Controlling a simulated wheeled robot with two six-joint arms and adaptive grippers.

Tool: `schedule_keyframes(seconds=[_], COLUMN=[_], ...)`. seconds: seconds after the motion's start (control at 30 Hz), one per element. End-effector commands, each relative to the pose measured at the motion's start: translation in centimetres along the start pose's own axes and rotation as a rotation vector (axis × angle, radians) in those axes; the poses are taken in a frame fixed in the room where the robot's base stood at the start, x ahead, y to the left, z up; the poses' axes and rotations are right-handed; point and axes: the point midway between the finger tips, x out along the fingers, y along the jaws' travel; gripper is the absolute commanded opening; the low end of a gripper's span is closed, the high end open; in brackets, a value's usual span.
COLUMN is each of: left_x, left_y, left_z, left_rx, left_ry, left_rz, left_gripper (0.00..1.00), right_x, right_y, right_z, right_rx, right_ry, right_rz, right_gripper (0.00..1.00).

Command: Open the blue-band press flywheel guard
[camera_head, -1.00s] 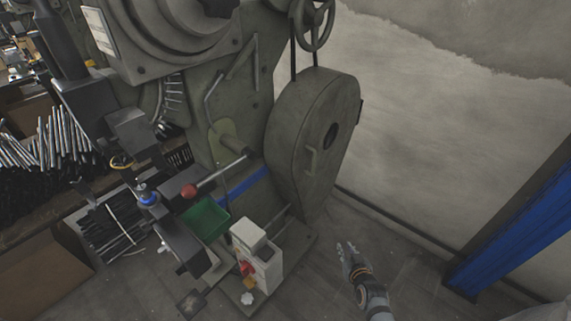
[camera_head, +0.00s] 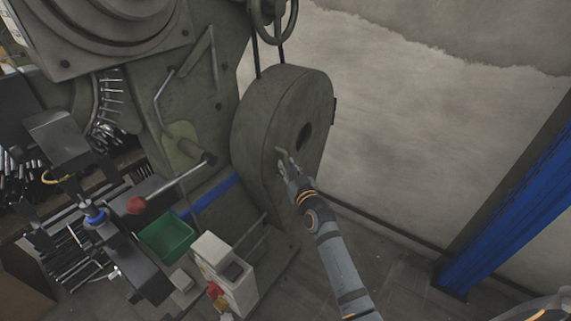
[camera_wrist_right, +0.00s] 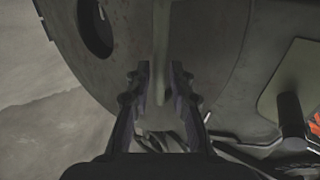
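The blue-band press (camera_head: 215,110) is grey-green, with a blue stripe (camera_head: 212,196) low on its body. Its flywheel guard (camera_head: 302,92) is a rounded grey-green cover with a dark round hole, and it sits closed against the press side. My right gripper (camera_head: 283,156) is at the guard's outer face and largely hides the guard's handle in the head view. In the right wrist view, the upright bar handle (camera_wrist_right: 161,45) runs between the two spread fingers of my right gripper (camera_wrist_right: 160,72). A gap shows on each side of the bar. My left gripper is not in view.
A lever with a red knob (camera_head: 137,205), a green bin (camera_head: 167,237) and a pale control box (camera_head: 223,272) stand left of the guard. A handwheel (camera_head: 272,20) is above it. A blue post (camera_head: 510,200) stands at right. The floor between is clear.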

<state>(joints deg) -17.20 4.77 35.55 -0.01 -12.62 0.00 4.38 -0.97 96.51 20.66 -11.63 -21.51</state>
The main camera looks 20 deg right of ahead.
Motion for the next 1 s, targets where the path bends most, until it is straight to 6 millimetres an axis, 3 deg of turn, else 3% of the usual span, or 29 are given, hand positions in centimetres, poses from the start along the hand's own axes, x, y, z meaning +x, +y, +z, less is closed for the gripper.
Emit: schedule_keyframes(seconds=[0.17, 0.43, 0.6, 1.0], left_x=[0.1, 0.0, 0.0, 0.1], left_y=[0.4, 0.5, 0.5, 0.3], left_z=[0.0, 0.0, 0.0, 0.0], left_rx=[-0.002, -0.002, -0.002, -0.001], left_ry=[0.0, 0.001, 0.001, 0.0], left_rz=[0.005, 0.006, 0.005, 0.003], left_gripper=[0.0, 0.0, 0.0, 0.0], right_x=[1.6, 1.7, 1.7, 1.6], right_y=[0.0, 0.0, 0.0, 0.0], right_z=[0.0, 0.1, 0.1, 0.1], right_rx=[-0.001, -0.001, -0.001, -0.001], right_ry=[-0.001, -0.001, -0.001, -0.002], right_rz=[0.0, 0.0, 0.0, 0.0], right_gripper=[0.22, 0.22, 0.0, 0.0])
